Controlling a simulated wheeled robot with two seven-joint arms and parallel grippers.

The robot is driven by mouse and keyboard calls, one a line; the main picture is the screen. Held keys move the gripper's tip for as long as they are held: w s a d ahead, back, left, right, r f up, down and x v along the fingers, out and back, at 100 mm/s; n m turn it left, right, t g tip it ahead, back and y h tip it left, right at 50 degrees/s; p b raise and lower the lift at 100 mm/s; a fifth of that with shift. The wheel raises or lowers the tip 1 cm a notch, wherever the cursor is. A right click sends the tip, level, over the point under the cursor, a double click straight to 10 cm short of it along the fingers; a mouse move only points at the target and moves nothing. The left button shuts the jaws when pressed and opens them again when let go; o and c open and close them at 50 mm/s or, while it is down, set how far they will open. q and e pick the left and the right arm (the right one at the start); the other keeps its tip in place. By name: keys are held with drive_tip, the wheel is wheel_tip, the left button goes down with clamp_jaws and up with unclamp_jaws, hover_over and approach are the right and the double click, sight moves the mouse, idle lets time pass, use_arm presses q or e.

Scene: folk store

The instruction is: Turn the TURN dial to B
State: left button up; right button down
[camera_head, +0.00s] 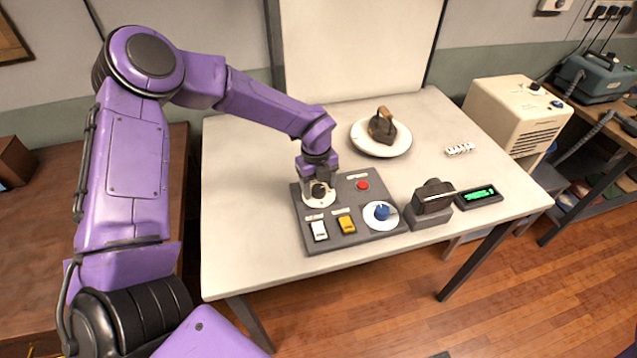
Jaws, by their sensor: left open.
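A dark grey control panel (345,245) lies on the white table. My left gripper (319,186) comes down from above over a dark knob (319,194) on a round white plate at the panel's back left. The gripper is open, with its tips around or just above the knob; I cannot tell whether they touch it. A blue dial (382,212) on a round white plate sits at the panel's front right, clear of the gripper. The small labels are too small to read, so I cannot tell which dial is marked TURN or where it points. My right gripper is not in view.
The panel also has a red button (362,185), a white switch (319,230) and a yellow switch (346,224). To its right stand a dark device (431,204) and a green display (479,195). A plate (366,144) with an old iron (382,126) is behind. The table's left side is free.

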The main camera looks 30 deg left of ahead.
use_arm(q)
drive_tip(key=c, duration=1)
drive_tip(key=shift+c, duration=0.2)
drive_tip(key=shift+m, duration=0.3)
drive_tip(key=m, duration=0.3)
drive_tip(key=shift+r+m, duration=0.1)
drive_tip(key=shift+m, duration=0.2)
drive_tip(key=m+p, duration=0.1)
drive_tip(key=m, duration=0.3)
drive_tip(key=shift+a+m, duration=0.1)
drive_tip(key=shift+m, duration=0.2)
drive_tip(key=m, duration=0.4)
drive_tip(key=shift+g+p, duration=0.3)
drive_tip(key=shift+p, duration=0.1)
drive_tip(key=shift+w+m+p, duration=0.1)
drive_tip(key=shift+m+p, duration=0.25)
drive_tip(key=shift+m, duration=2.15)
